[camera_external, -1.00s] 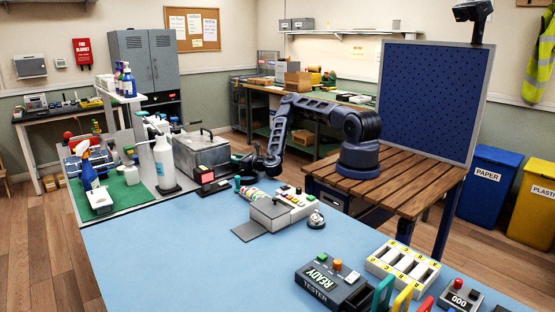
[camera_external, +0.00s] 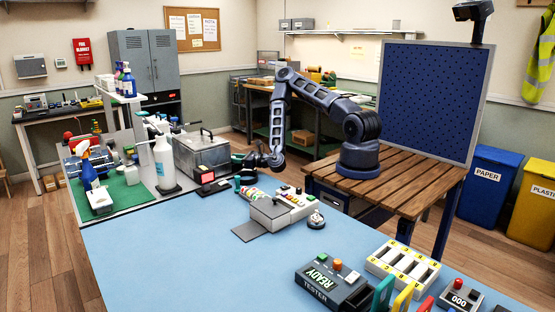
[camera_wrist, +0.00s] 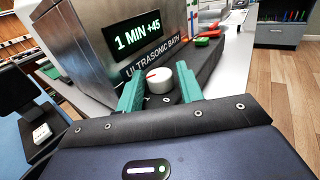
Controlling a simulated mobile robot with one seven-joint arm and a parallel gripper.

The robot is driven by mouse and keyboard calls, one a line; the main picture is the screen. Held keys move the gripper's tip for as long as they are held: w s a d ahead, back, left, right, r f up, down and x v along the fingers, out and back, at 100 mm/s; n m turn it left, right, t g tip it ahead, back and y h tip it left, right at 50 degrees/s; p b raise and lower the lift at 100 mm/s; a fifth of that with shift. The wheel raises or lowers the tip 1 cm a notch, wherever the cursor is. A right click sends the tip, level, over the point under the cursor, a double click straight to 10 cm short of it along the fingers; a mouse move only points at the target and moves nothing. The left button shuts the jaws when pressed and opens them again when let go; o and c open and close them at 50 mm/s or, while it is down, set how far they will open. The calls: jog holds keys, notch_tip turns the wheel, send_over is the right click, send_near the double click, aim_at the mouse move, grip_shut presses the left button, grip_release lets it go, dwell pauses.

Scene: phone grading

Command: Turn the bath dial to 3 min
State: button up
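The ultrasonic bath (camera_external: 203,150) is a grey metal box with a lid handle at the left back of the blue bench. Its display (camera_wrist: 138,37) reads "1 MIN +45" in the wrist view. The bath dial (camera_wrist: 160,82) is a white round knob with a red mark at its upper left. My gripper (camera_wrist: 160,88) has green fingers, one on each side of the dial, with gaps visible between them and the knob. It is open. In the external view my gripper (camera_external: 241,161) is small and dark, at the bath's right side.
A white spray bottle (camera_external: 164,162) stands left of the bath. A red-screened device (camera_external: 208,178) lies in front of it. Red and green items (camera_wrist: 208,34) lie beyond the dial in the wrist view. The blue bench (camera_external: 170,250) is clear at the front left.

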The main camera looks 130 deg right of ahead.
jog(key=shift+n+t+y, duration=0.8)
jog(key=shift+t, duration=0.2)
